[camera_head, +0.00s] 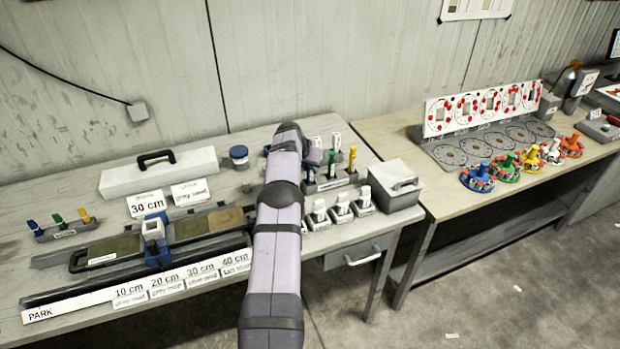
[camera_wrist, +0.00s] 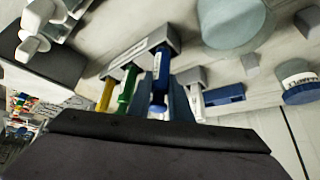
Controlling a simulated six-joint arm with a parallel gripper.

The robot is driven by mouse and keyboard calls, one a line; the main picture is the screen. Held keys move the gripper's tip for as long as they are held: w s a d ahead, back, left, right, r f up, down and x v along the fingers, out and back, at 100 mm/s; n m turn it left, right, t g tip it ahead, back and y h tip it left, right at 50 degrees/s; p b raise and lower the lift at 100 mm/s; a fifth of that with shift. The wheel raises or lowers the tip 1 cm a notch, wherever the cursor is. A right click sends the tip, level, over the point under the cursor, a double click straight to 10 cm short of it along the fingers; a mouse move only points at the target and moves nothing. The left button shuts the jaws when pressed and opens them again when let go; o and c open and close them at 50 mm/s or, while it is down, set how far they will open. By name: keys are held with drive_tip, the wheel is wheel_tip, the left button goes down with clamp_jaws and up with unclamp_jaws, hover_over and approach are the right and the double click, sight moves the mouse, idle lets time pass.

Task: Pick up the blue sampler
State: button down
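The blue sampler (camera_wrist: 160,78) stands in a small grey rack (camera_wrist: 171,35), in the wrist view. My gripper (camera_wrist: 165,95) is at the sampler, with one blue-grey finger on each side of its blue part. Whether the fingers touch it cannot be told. A green sampler (camera_wrist: 126,88) and a yellow sampler (camera_wrist: 106,92) stand to its left, and a white one (camera_wrist: 197,102) to its right.
Several white-topped holders (camera_head: 342,207) stand in front. A blue-lidded jar (camera_head: 239,156) and a long white case (camera_head: 158,175) are to the left.

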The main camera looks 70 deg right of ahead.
drive_tip(key=shift+r, duration=0.15)
wheel_tip(320, 180, up, 7)
drive_tip(key=p, duration=0.4)
drive_tip(key=shift+r, duration=0.1)
drive_tip(key=shift+s+a+f+b, duration=0.15)
drive_tip(key=shift+f+b, duration=0.25)
drive_tip(key=shift+b, duration=0.55)
drive_tip(key=s+a+b, duration=2)
drive_tip(key=s+a, duration=0.2)
drive_tip(key=shift+s+a+r, duration=0.15)
drive_tip(key=shift+r, duration=0.05)
drive_tip(key=w+d+r+p, duration=0.4)
drive_tip(key=w+d+p, duration=0.3)
drive_tip(key=w+p, duration=0.25)
drive_tip(key=w+d+r+p, duration=0.4)
drive_tip(key=w+d+p, duration=0.35)
drive_tip(key=w, duration=0.35)
drive_tip(key=w+f+p, duration=0.1)
drive_tip(key=w+p, duration=0.5)
drive_tip(key=w, duration=0.3)
drive_tip(key=shift+w+d+f, duration=0.3)
drive_tip(key=shift+d, duration=0.05)
